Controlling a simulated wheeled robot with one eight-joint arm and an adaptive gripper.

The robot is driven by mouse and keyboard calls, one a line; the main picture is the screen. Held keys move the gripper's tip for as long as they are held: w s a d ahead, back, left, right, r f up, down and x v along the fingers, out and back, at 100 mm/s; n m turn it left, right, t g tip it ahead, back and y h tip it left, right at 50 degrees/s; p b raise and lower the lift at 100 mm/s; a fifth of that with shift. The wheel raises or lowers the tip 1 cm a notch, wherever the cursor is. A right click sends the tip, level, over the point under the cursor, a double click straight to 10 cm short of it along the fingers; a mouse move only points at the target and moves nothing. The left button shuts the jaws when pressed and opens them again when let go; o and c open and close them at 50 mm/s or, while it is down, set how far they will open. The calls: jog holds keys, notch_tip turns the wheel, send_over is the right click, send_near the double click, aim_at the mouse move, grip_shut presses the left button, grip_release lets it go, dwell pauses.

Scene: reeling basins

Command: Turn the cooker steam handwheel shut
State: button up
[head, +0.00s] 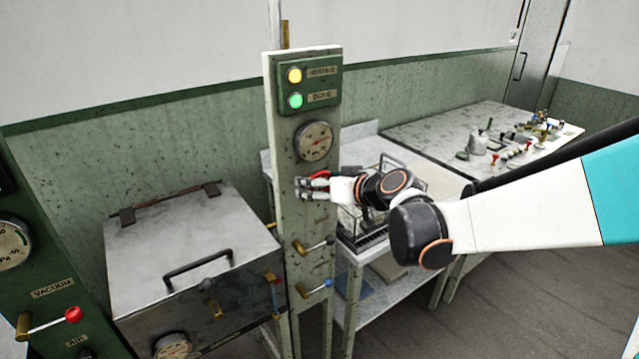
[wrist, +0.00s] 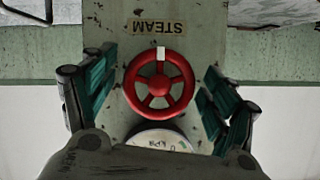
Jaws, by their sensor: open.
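The red steam handwheel (wrist: 158,82) is on the narrow post, with a white mark on its rim. In the wrist view it sits between my gripper's spread fingers, and the fingers appear apart from its rim. A "STEAM" label (wrist: 157,26) is beside it, upside down in that view. In the head view my gripper (head: 304,187) is at the post, and only part of the red handwheel (head: 320,175) shows behind it. My gripper is open and holds nothing. The pale post (head: 280,140) carries a dial gauge (head: 314,141) just above the wheel.
A lidded metal cooker (head: 200,240) stands left. A bench (head: 430,125) with small parts is at the back right. Yellow and green lamps (head: 295,88) are lit.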

jog(key=shift+w+a, duration=0.1)
jog(key=shift+w, duration=0.05)
jog(key=c, duration=1.1)
jog(key=m+g+y, duration=0.1)
jog(key=m, duration=0.2)
jog(key=shift+y, duration=0.4)
jog(key=shift+m+y+b, duration=0.6)
jog(key=shift+m, duration=0.6)
